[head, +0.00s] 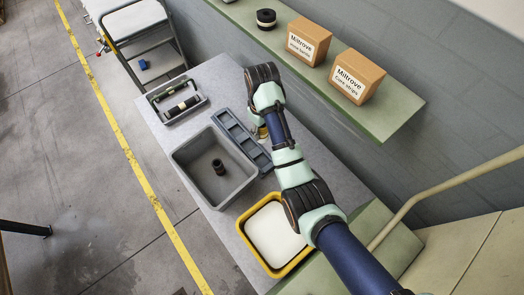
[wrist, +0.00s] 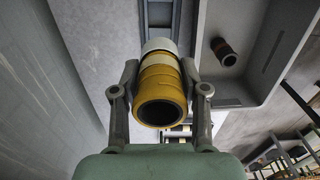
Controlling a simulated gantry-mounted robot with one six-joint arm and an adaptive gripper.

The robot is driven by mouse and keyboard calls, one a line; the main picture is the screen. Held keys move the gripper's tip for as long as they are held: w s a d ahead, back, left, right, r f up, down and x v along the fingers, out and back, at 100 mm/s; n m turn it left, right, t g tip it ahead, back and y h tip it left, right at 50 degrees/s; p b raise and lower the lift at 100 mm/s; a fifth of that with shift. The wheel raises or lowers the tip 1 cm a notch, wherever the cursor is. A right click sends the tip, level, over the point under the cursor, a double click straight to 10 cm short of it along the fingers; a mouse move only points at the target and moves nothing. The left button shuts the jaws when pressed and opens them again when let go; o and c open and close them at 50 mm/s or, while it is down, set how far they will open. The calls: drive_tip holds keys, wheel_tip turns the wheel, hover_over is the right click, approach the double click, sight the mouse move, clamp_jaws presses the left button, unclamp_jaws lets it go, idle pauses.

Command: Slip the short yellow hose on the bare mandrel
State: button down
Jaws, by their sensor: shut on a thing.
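The short yellow hose (wrist: 163,88) is held between the two fingers of my gripper (wrist: 160,72) in the wrist view. Its open, hollow end faces the camera, and it has a pale band and a whitish far end. In the head view my gripper is mostly hidden by my arm; a bit of yellow hose (head: 262,132) shows beside the grey rack. A grey tray (head: 203,103) at the upper left of the bench holds two dark rod-like pieces, one with a cream band (head: 177,110). I cannot tell for sure which is the bare mandrel. The hose is apart from that tray.
A deep grey bin (head: 190,165) holds a dark short hose (head: 218,167). A long grey compartment rack (head: 240,138) lies beside it. A yellow-rimmed tray (head: 246,243) with a white inside is nearer. Boxes (head: 356,76) stand on the green shelf. Bare bench shows around the grey tray.

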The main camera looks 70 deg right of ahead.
drive_tip(key=shift+m, duration=0.3)
drive_tip(key=shift+f+b, duration=4.65)
drive_tip(key=shift+f, duration=5.35)
drive_tip(key=shift+f, duration=0.15)
drive_tip(key=c, duration=0.6)
unclamp_jaws()
wheel_tip(320, 180, up, 12)
drive_tip(key=p, duration=0.2)
